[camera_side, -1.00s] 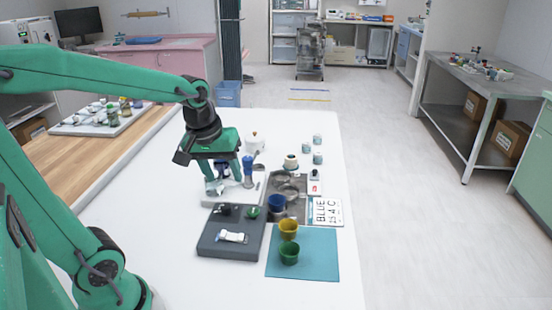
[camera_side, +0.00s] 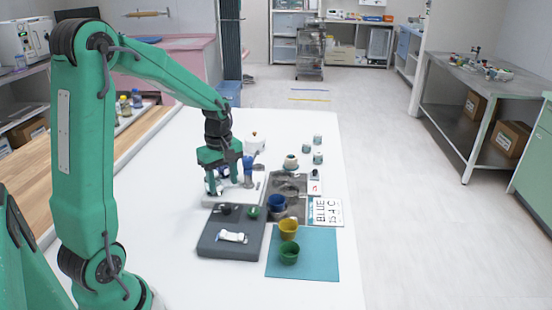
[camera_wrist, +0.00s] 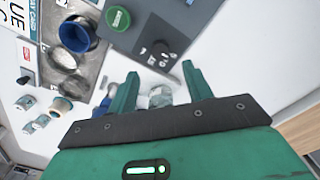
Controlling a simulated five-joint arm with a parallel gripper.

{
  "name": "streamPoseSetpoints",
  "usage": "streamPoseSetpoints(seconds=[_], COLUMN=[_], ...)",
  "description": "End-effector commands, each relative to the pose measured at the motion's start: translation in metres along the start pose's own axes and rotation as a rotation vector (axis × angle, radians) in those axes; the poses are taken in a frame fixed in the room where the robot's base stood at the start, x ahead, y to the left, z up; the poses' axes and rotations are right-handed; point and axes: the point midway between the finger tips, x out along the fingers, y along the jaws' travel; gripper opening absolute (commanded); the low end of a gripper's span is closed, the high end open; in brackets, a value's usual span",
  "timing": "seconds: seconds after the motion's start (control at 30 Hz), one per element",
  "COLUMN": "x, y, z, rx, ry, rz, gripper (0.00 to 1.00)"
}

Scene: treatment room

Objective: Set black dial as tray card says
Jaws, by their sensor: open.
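The black dial (camera_side: 224,209) sits on a dark grey box (camera_side: 218,249), and a green knob (camera_side: 253,212) is to its right. In the wrist view the dial (camera_wrist: 160,49) shows on the box face, with small white marks beside it. The tray card (camera_side: 326,212) is white and reads "BLUE" above a line too small to read surely. It is cut off at the edge in the wrist view (camera_wrist: 16,30). My gripper (camera_side: 222,188) is open and points down over the white board behind the box. In the wrist view its fingertips (camera_wrist: 160,72) stand apart, short of the dial.
A glassy object (camera_wrist: 160,96) shows between my fingers. A metal tray (camera_side: 299,211) holds a blue cup (camera_side: 277,202). A blue-topped item (camera_side: 248,163) stands close right of my gripper. The right tabletop front is clear.

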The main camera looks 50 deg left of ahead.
Motion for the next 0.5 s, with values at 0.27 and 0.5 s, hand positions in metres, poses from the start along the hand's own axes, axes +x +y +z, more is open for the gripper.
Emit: streamPoseSetpoints(seconds=[0.27,0.5], x=[0.011,0.037], y=[-0.001,-0.001], z=[0.0,0.001], rx=[0.003,0.004], ry=[-0.001,-0.001], rz=[-0.002,-0.003], gripper=[0.5,0.5])
